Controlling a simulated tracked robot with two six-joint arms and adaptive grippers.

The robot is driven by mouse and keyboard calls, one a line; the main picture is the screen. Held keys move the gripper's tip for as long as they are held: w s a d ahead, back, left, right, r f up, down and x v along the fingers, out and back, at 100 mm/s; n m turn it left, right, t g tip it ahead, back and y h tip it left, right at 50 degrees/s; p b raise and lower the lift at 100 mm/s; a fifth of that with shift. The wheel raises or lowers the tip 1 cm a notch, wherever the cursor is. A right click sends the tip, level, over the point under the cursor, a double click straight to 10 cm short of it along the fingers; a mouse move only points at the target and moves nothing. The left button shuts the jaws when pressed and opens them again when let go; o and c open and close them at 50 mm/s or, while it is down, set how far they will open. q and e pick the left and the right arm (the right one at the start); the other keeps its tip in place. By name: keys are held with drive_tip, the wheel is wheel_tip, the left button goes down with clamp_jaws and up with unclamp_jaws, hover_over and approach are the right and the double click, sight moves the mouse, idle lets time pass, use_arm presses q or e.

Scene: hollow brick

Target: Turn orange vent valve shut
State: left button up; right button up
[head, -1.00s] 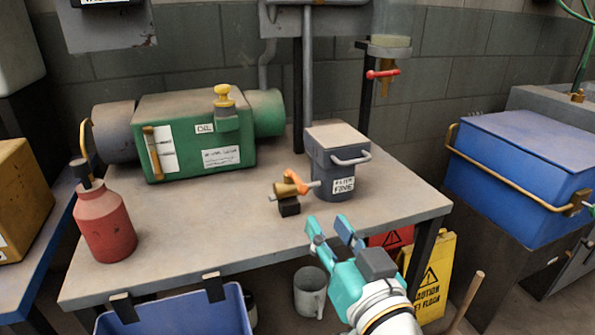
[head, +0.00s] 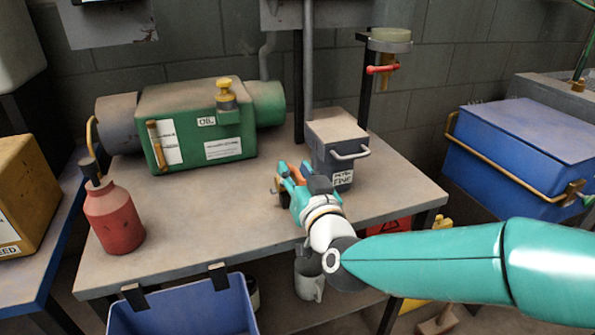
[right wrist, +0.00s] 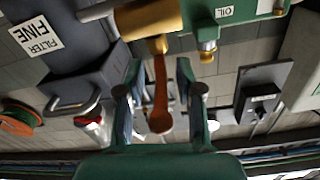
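The orange valve lever (head: 299,173) shows only partly in the head view, behind my right gripper (head: 284,176). In the right wrist view the lever (right wrist: 160,95) hangs from the brass valve body (right wrist: 148,18) and points down the picture, toward the palm. My right gripper (right wrist: 160,98) is open, with one finger on each side of the lever. A gap shows between the lever and each finger. In the head view the gripper hides most of the valve body and its block. My left gripper is not in view.
The grey filter box (head: 335,130) stands close to the right of the valve. The green oil tank (head: 195,125) is behind to the left, and a red bottle (head: 113,215) stands at the table's left. The table (head: 210,215) is bare between bottle and gripper.

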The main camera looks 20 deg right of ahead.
drive_tip(key=shift+w, duration=0.15)
drive_tip(key=shift+c, duration=0.4)
clamp_jaws()
drive_tip(key=shift+d, duration=0.1)
